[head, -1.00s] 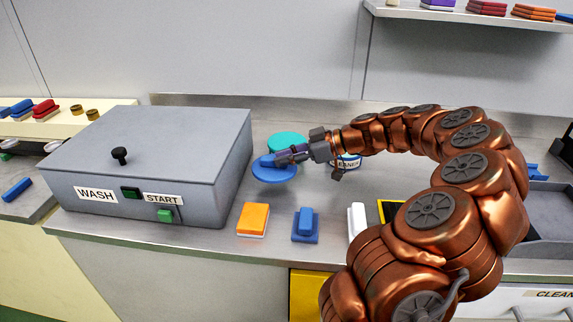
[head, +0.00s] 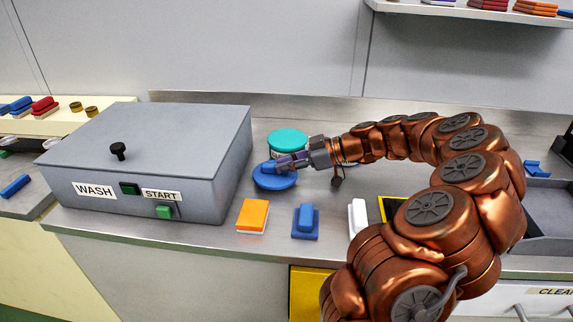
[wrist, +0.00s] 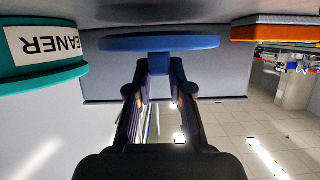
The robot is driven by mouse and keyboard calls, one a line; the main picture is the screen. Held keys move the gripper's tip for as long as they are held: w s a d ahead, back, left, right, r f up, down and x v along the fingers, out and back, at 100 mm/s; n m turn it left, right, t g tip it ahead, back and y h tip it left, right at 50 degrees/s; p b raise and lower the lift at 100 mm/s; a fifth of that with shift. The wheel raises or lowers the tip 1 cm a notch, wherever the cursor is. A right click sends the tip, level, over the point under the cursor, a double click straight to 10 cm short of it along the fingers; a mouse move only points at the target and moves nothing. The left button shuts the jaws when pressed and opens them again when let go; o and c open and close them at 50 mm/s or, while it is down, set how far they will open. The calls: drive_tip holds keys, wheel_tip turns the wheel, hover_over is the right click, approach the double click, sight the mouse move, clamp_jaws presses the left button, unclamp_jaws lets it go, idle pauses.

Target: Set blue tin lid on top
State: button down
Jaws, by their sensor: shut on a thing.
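The blue tin lid (head: 274,180) is a flat disc with a block-shaped handle on top. My gripper (head: 282,163) is shut on that handle. In the wrist view the lid (wrist: 160,42) spans the top, and my gripper's fingers (wrist: 158,82) stand on both sides of the handle. I cannot tell whether the lid touches the counter. A tin with a teal lid (head: 288,140) stands just behind it; its teal side and CLEANER label (wrist: 45,45) show in the wrist view. Another labelled tin near my wrist is almost wholly hidden behind my arm.
The grey WASH box (head: 150,160) stands close on the left. An orange block (head: 253,216) and a blue block (head: 306,221) lie in front on the counter (head: 275,240). A white item (head: 357,218) stands right of them. A shelf (head: 480,14) hangs at upper right.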

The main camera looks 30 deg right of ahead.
drive_tip(key=shift+f+b, duration=0.3)
drive_tip(key=shift+b, duration=0.15)
drive_tip(key=c, duration=1.1)
unclamp_jaws()
drive_tip(key=shift+o, duration=0.2)
drive_tip(key=shift+r+p, duration=0.1)
drive_tip(key=shift+p, duration=0.2)
drive_tip(key=shift+r+p, duration=0.75)
drive_tip(key=shift+p, duration=0.4)
drive_tip(key=b+v, duration=0.2)
drive_tip(key=v, duration=1)
drive_tip(key=shift+f, duration=0.2)
